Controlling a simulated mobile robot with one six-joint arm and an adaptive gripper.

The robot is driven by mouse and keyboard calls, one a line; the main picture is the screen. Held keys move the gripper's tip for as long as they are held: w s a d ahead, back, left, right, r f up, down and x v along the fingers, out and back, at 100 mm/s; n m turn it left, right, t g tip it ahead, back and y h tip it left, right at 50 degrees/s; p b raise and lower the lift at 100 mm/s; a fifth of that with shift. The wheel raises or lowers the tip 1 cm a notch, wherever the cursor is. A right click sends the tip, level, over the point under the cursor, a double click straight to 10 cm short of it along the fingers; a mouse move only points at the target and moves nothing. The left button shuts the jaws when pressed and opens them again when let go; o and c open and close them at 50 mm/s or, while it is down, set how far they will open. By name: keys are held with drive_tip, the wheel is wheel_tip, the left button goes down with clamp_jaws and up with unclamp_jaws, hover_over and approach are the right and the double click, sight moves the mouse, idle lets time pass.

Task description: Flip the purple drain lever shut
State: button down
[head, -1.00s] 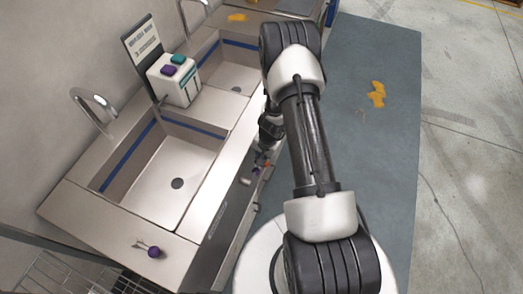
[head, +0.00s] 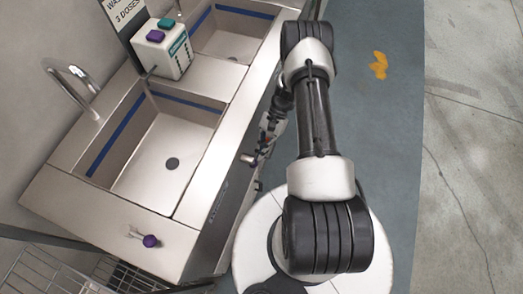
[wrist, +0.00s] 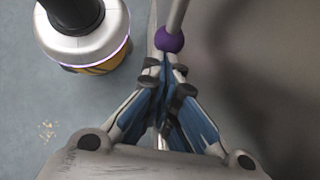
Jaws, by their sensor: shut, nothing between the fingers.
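In the wrist view a purple ball knob (wrist: 170,40) sits on the end of a grey rod, just beyond my fingertips. My gripper (wrist: 166,78) is shut and empty, its blue-padded fingers pressed together below the knob in the picture. I cannot tell whether they touch the knob. In the head view my gripper (head: 268,146) is low at the front face of the sink unit, beside a small lever (head: 248,159) sticking out there. Another purple knob (head: 150,241) with a small metal fitting stands on the countertop left of it.
The steel sink unit (head: 185,235) has two basins and a curved tap (head: 75,82). A white box (head: 165,52) with purple and teal buttons stands between the basins. A wire rack (head: 50,272) is at lower left. The grey-blue floor (head: 380,120) to the right is clear.

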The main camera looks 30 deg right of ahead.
drive_tip(key=shift+s+b+x, duration=0.25)
drive_tip(key=shift+b+x, duration=0.1)
drive_tip(key=shift+x, duration=1)
drive_tip(key=shift+a+r, duration=0.1)
drive_tip(key=shift+r, duration=0.05)
